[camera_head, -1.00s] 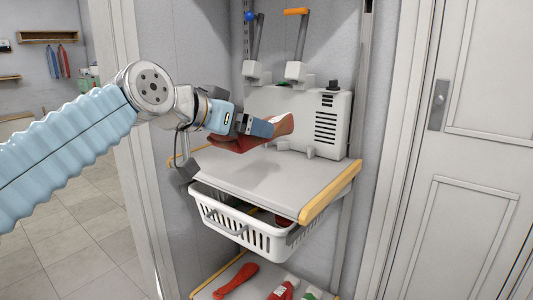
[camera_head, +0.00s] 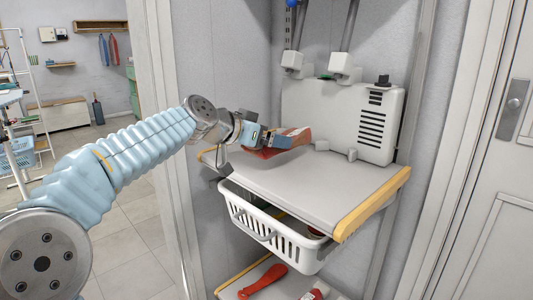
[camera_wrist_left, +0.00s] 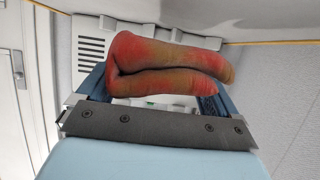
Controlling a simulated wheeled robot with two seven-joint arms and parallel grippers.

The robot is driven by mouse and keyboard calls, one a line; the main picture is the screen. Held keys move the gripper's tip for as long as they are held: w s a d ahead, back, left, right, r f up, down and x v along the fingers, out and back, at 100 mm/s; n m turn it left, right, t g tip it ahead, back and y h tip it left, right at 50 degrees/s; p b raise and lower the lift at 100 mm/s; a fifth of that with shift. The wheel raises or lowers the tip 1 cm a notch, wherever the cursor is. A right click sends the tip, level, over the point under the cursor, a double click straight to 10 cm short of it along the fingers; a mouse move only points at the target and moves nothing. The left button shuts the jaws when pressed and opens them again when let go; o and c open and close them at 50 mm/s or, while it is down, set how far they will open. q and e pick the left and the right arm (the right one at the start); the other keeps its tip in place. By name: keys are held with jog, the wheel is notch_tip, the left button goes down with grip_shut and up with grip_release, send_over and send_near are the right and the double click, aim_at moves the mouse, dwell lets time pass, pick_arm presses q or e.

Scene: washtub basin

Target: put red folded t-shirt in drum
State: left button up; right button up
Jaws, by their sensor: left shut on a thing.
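The red folded t-shirt (camera_head: 268,153) is held in my left gripper (camera_head: 282,141), above the left part of the grey shelf top. It looks like a thick red-orange folded bundle. In the left wrist view the t-shirt (camera_wrist_left: 165,52) lies across between the two blue fingers, its fold to the left and its brownish ends to the right. The left gripper is shut on it. I cannot make out a drum in these views. My right gripper is out of view.
The grey shelf top (camera_head: 315,190) has yellow edging and is mostly clear. A white box with vent slots (camera_head: 345,115) stands at its back. A white basket (camera_head: 270,225) hangs below, and a lower shelf holds a red item (camera_head: 262,281). A white door is at right.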

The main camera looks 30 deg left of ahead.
pick_arm(q)
jog(key=shift+w+a+f, duration=0.15)
jog(key=shift+a+f, duration=0.05)
jog(key=shift+f, duration=0.15)
jog(key=f, duration=0.3)
jog(key=shift+w+a+b, duration=0.2)
jog(key=shift+b, duration=0.2)
jog(key=shift+f, duration=0.3)
jog(key=o, duration=0.8)
